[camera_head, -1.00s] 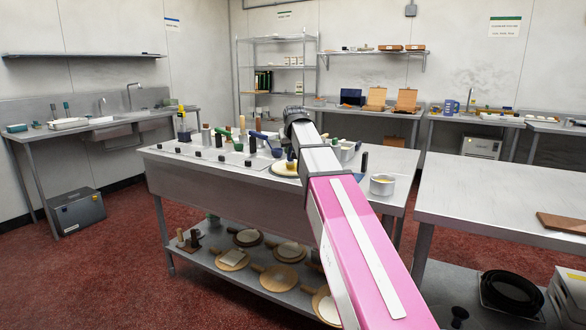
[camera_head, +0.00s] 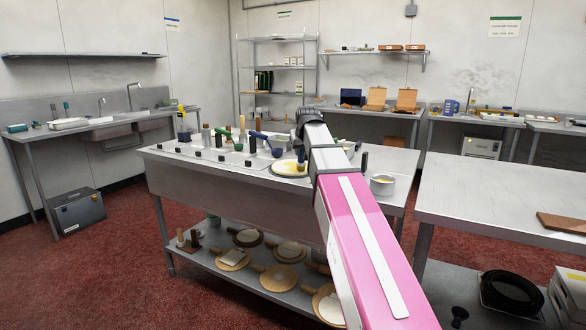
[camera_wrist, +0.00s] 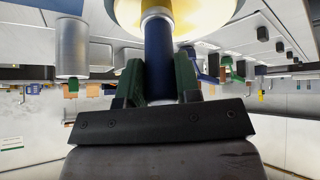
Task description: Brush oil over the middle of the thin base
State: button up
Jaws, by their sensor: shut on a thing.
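The thin base (camera_head: 281,171) is a pale round disc on the near worktop, with a yellow patch of oil on it. In the wrist view the base (camera_wrist: 125,12) fills the top, with a yellow sheen. My gripper (camera_wrist: 159,72) is shut on the dark blue handle of the brush (camera_wrist: 159,50), its green fingers on either side. The brush's head end is at the base; whether the bristles touch it I cannot tell. The brush shows small in the head view (camera_head: 301,157), just left of my arm, at the base's right side.
Several bottles and utensils crowd the worktop (camera_head: 222,171) left of the base. Boards lie on the shelf below. The right-hand table (camera_head: 500,190) is mostly clear.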

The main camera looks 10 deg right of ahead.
jog(key=shift+f, duration=0.1)
jog(key=shift+w+a, duration=0.75)
jog(key=shift+a, duration=0.3)
jog(key=shift+r, duration=0.6)
jog(key=shift+w+a, duration=0.1)
